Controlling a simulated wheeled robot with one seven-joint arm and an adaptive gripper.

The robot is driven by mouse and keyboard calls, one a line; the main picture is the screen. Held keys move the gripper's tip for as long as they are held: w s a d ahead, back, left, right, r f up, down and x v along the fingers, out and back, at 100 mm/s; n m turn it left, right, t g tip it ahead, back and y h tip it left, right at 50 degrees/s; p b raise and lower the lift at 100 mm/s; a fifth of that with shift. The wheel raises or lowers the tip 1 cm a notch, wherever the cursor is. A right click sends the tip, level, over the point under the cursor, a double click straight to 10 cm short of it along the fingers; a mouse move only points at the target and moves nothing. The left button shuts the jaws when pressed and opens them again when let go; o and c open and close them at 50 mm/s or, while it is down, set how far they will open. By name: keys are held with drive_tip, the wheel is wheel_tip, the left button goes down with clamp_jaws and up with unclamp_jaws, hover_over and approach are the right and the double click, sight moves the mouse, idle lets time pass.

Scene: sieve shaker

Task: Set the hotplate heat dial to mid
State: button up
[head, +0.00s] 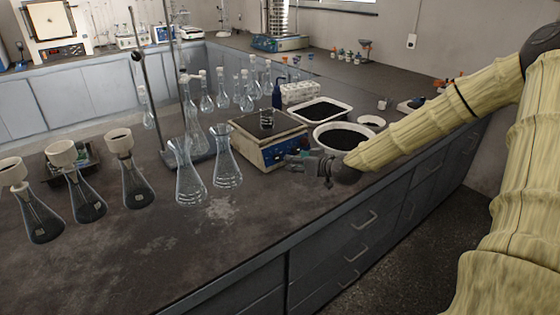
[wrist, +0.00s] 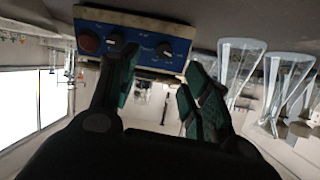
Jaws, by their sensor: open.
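My gripper (head: 300,160) is close in front of the panel. Its jaws (wrist: 162,78) are open with green pads and nothing between them. Contact with a dial cannot be told.
Two flasks (head: 189,180) (head: 227,165) stand left of the hotplate. A tray of black grains (head: 321,101) and a white bowl rim (head: 318,128) are to its right. A stand (head: 148,85) rises behind the flasks.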

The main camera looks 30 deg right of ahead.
sight(279, 158)
drive_tip(key=shift+a+x, duration=0.2)
drive_tip(key=shift+x, duration=2.55)
drive_tip(key=shift+a+x, duration=0.2)
drive_tip(key=shift+x, duration=2.5)
drive_tip(key=c, duration=1.1)
